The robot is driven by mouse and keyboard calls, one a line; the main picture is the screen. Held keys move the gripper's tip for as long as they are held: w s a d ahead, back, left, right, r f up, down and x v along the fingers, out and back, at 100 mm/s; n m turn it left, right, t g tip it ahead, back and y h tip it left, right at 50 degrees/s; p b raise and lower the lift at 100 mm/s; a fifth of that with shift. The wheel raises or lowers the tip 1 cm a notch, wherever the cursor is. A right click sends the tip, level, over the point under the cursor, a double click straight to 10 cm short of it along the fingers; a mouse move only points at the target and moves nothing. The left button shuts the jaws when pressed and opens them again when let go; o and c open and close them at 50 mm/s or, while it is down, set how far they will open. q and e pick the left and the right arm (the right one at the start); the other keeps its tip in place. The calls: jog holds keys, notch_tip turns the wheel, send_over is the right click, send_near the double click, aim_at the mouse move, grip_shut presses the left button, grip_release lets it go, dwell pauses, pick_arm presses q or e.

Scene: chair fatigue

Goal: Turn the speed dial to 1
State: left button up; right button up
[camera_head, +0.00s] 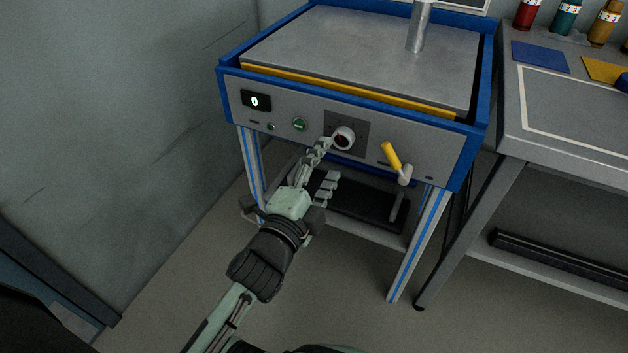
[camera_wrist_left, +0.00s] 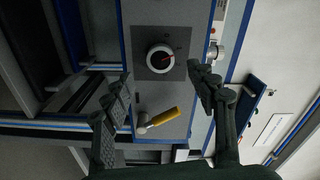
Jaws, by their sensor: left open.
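I cannot tell whether a finger touches the dial. My right gripper is not in view.
A display (camera_head: 255,101) reads 0 at the panel's left, near a green button (camera_head: 299,124). A yellow-handled lever (camera_head: 392,157) sticks out right of the dial. A grey workbench (camera_head: 575,110) with bottles stands at right. The floor in front is clear.

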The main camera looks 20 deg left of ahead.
pick_arm(q)
jog(key=s, duration=0.6)
jog(key=shift+s+a, duration=0.15)
jog(key=s+a+f+n+g+y, duration=0.1)
jog(key=a+f+n+g, duration=0.15)
jog(key=f, duration=0.25)
jog(key=s+a+f+n+g+y+p, duration=0.1)
jog(key=a+f+n+g, duration=0.15)
jog(key=f, duration=0.35)
jog(key=a+f+n+g+y, duration=0.1)
jog(key=a+f+n+g, duration=0.15)
jog(key=f, duration=0.25)
jog(key=s+a+f+n+g+h, duration=0.1)
jog(key=s+a+f+n+g, duration=0.1)
jog(key=s+f+n+g, duration=0.4)
jog(key=s+f+g+p, duration=0.1)
jog(key=s+f, duration=0.3)
jog(key=f, duration=0.1)
jog(key=shift+s, duration=0.4)
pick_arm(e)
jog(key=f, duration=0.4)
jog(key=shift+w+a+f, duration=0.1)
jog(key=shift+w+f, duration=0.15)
pick_arm(q)
jog(key=shift+n+g, duration=0.25)
jog(key=shift+c, duration=0.4)
